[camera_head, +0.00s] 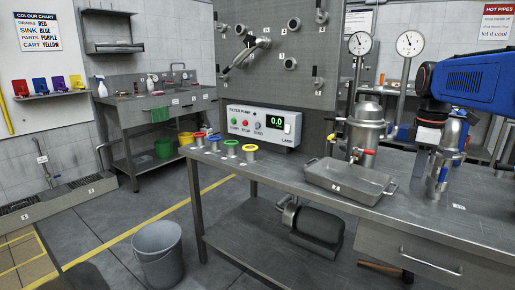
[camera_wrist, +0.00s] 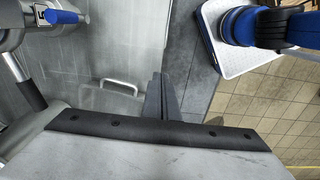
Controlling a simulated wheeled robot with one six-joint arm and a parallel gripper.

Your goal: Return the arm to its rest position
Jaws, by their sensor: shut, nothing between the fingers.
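My gripper (camera_wrist: 160,78) shows in the wrist view, its dark fingers together with nothing between them. It hangs above the edge of the steel bench (camera_wrist: 145,40), with the grey floor just beyond. In the head view, my blue arm reaches in from the right side above the right part of the bench (camera_head: 470,215). My gripper's fingers cannot be made out there. A steel vessel with a blue handle (camera_head: 440,170) stands below the arm, partly covered by it; a blue handle (camera_wrist: 62,17) also shows at the wrist view's upper left.
A steel tray (camera_head: 345,188) and a jacketed vessel (camera_head: 367,130) stand on the bench left of my arm. Two gauges (camera_head: 409,44) rise behind. A filter pump box (camera_head: 262,126) and coloured rings (camera_head: 231,143) are farther left. A grey bucket (camera_head: 158,250) stands on the floor.

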